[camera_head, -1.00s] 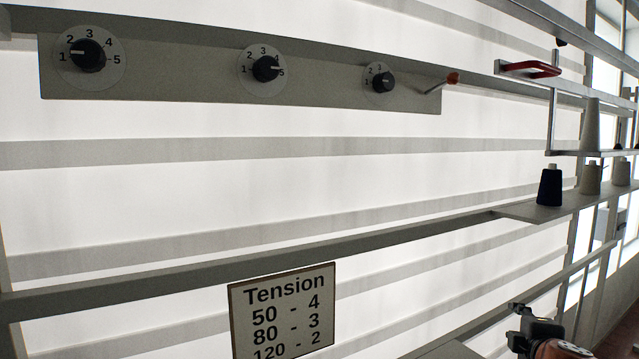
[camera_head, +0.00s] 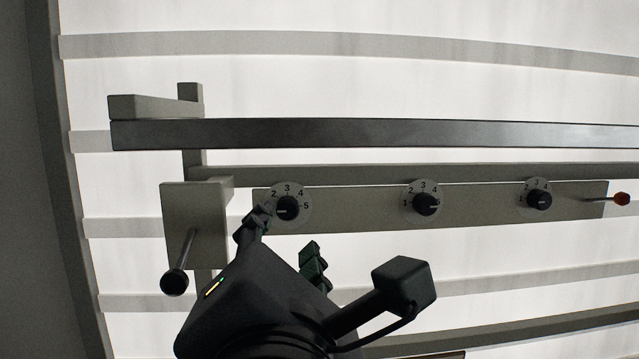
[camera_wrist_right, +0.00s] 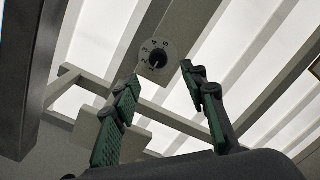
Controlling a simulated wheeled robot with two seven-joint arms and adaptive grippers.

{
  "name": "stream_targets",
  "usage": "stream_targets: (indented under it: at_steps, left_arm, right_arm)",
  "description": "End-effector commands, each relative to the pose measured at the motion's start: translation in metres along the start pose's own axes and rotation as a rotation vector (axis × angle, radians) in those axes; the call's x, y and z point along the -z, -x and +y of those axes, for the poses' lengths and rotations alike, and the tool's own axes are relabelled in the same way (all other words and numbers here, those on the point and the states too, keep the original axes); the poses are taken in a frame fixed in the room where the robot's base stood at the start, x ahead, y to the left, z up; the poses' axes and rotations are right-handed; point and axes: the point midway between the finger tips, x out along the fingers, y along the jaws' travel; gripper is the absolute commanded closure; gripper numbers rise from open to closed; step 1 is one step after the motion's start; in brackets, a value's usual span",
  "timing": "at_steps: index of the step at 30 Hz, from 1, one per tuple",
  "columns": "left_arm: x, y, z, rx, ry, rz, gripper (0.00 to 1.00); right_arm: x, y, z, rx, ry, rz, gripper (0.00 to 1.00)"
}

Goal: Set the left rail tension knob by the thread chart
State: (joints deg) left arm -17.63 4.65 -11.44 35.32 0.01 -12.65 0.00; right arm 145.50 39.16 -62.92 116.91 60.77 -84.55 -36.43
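The left tension knob (camera_head: 287,208) is black, on a round numbered dial at the left end of the grey rail (camera_head: 355,208). A pale mark on it seems to point left; a finger hides that side of the dial. My right gripper (camera_head: 284,243) is open and empty. Its fingertips are just below the knob, one overlapping the dial's lower left in the picture. In the right wrist view the knob (camera_wrist_right: 158,58) shows beyond and between the spread fingers (camera_wrist_right: 165,92), apart from them. The thread chart's text is not visible now. My left gripper is out of view.
A middle knob (camera_head: 426,204) points toward 5; a right knob (camera_head: 540,199) is farther along. A red-tipped lever (camera_head: 621,199) is at the rail's right end. A grey box (camera_head: 195,215) with a black ball-ended lever (camera_head: 174,282) stands left of my gripper. A dark bar (camera_head: 370,133) runs above.

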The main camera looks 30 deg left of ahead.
Motion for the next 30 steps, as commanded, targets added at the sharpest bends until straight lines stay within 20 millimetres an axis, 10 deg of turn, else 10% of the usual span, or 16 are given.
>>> stream_targets:
  at_steps: [16, 30]
  left_arm:
    - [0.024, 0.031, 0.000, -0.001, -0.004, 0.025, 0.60]
    - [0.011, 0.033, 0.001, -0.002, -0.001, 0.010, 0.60]
  right_arm:
    - [0.002, -0.067, 0.006, -0.006, 0.005, 0.004, 0.60]
    - [0.003, -0.075, 0.004, -0.007, 0.005, 0.003, 0.65]
